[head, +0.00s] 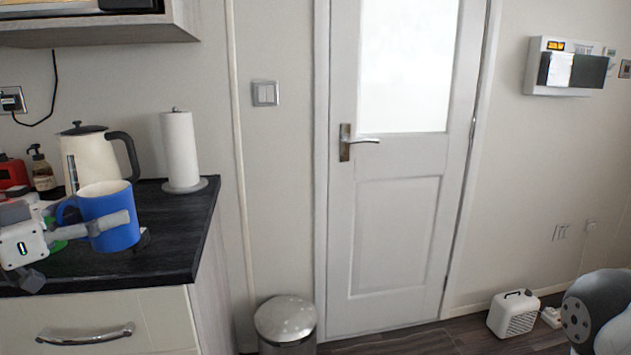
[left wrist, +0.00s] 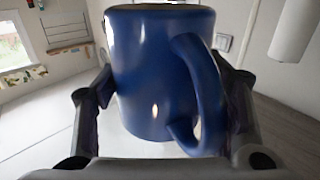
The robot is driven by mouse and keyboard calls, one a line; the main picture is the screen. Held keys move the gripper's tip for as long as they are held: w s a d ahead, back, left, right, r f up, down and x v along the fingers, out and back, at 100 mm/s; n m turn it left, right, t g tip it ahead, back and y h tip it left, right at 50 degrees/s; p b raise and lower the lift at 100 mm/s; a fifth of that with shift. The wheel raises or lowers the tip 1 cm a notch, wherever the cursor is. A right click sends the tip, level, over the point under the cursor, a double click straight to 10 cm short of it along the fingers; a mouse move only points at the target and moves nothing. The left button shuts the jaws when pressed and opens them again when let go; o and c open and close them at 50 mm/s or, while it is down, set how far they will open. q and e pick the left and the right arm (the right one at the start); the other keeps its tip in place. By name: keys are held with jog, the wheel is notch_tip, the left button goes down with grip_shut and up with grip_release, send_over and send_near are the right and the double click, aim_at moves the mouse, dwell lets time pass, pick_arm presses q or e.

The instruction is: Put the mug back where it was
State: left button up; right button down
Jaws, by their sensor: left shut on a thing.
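A blue mug (head: 112,207) is upright over the dark worktop (head: 178,243) at the left of the head view. My left gripper (head: 100,226) is shut on it, with a grey finger across the mug's near side. In the left wrist view the mug (left wrist: 150,75) fills the middle, with its handle toward the camera and a finger of my left gripper (left wrist: 165,105) on each side. I cannot tell whether the mug's base touches the worktop. My right gripper is not in view.
A cream kettle (head: 92,160) stands behind the mug. A paper towel roll (head: 179,148) stands at the worktop's back right. A soap bottle (head: 41,172) and a red appliance (head: 12,174) are at the far left. The worktop's front right corner is clear. A metal bin (head: 286,320) stands on the floor.

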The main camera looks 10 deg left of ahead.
pick_arm(q)
jog(key=s+d+f+m+g+h, duration=0.2)
jog(key=s+d+f+g+h, duration=0.15)
jog(key=d+f, duration=0.65)
jog(key=s+d+f+m, duration=0.1)
jog(key=s+d+f, duration=0.2)
jog(key=d, duration=0.2)
jog(key=s+d+f+m+h, duration=0.1)
jog(key=s+d+f, duration=0.3)
jog(key=d, duration=0.2)
jog(key=shift+g, duration=0.45)
jog(key=shift+d+r, duration=0.1)
